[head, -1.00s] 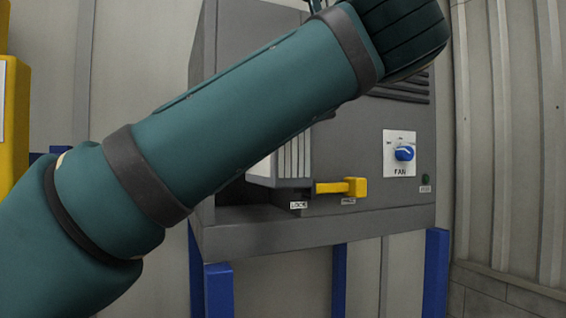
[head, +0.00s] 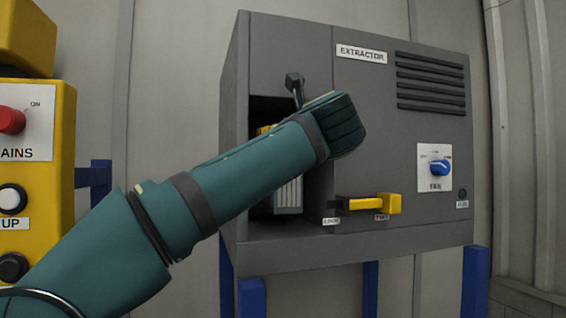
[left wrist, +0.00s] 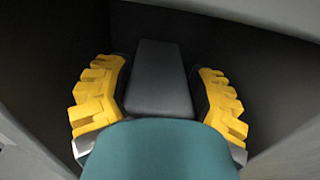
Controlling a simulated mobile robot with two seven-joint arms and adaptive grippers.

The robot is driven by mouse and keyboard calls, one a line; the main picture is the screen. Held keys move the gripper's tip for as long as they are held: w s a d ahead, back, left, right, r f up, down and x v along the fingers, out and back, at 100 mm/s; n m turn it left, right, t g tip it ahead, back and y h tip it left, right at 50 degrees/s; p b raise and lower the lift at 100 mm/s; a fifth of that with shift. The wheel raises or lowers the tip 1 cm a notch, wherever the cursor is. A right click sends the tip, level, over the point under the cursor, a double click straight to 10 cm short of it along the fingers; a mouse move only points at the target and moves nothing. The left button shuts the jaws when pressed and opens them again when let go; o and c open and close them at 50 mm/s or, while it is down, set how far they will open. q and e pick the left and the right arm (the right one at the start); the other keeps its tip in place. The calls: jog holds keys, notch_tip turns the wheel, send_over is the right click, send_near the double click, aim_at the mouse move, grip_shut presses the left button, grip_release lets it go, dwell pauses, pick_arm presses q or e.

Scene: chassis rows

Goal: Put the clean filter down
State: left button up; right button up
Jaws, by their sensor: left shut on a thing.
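The grey extractor (head: 350,130) stands ahead with a dark opening on its front left. The filter (head: 288,195), with pale pleats in a grey frame, shows partly in that opening below my left arm. The arm hides the rest of it. A bit of my left gripper's yellow finger (head: 265,130) shows in the opening's upper part. In the left wrist view my left gripper (left wrist: 158,88) is shut on a dark grey block (left wrist: 158,70), which looks like the filter's grip. I cannot tell whether the filter rests on the opening's floor. My right gripper is out of view.
A yellow lever (head: 375,204) sticks out right of the opening, above small labels. A blue fan knob (head: 440,167) is further right. A dark knob on a stem (head: 294,80) is at the opening's top. A yellow control box (head: 40,180) stands at left.

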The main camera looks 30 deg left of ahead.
pick_arm(q)
jog(key=f, duration=0.3)
jog(key=shift+w+a+f, duration=0.1)
jog(key=shift+a+f, duration=0.1)
jog(key=shift+f, duration=0.1)
jog(key=shift+b, duration=0.35)
jog(key=o, duration=1.4)
jog(key=b+v, duration=0.2)
jog(key=v, duration=1)
jog(key=shift+d, duration=0.1)
